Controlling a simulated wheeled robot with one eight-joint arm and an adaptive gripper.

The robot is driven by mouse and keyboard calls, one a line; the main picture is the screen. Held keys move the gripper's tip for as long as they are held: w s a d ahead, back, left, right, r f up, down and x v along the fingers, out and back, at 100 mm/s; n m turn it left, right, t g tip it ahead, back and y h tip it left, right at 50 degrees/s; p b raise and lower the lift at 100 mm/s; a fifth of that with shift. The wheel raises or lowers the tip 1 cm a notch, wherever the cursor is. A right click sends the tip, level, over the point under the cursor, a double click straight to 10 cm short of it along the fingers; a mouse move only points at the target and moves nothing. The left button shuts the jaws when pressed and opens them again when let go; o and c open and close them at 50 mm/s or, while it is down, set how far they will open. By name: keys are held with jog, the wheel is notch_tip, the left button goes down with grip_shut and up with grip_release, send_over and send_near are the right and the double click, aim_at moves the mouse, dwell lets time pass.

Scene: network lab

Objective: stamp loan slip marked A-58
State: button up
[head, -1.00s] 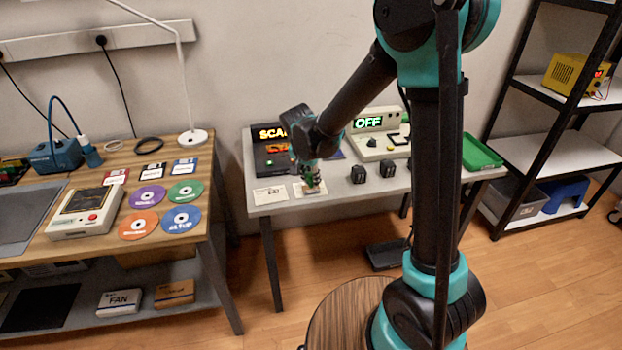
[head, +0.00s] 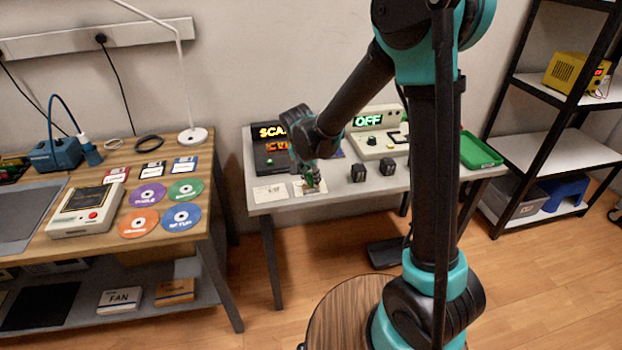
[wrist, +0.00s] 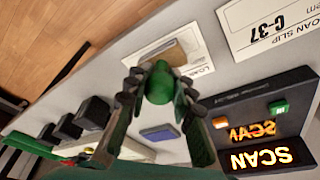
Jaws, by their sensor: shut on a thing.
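My gripper (wrist: 160,84) is shut on the green handle of a stamp (wrist: 158,90), and the fingers stand on both sides of it. A tan block (wrist: 170,54), apparently the stamp's base, shows beyond the handle, over a white loan slip (wrist: 196,46). I cannot tell whether the base touches the paper. This slip's mark is hidden; only "LOAN" reads. A second loan slip (wrist: 285,18) reads C-37. In the head view my gripper (head: 311,182) is low over the right-hand slip (head: 298,191), with the C-37 slip (head: 268,194) to its left.
A blue pad (wrist: 160,132) lies near the slips. A dark device with a lit SCAN sign (head: 270,150) stands behind them. Black blocks (head: 358,173), an OFF-sign device (head: 377,143) and a green tray (head: 479,151) are to the right. A wooden workbench (head: 222,190) stands left.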

dwell(0.5)
jog(key=shift+r, duration=3.5)
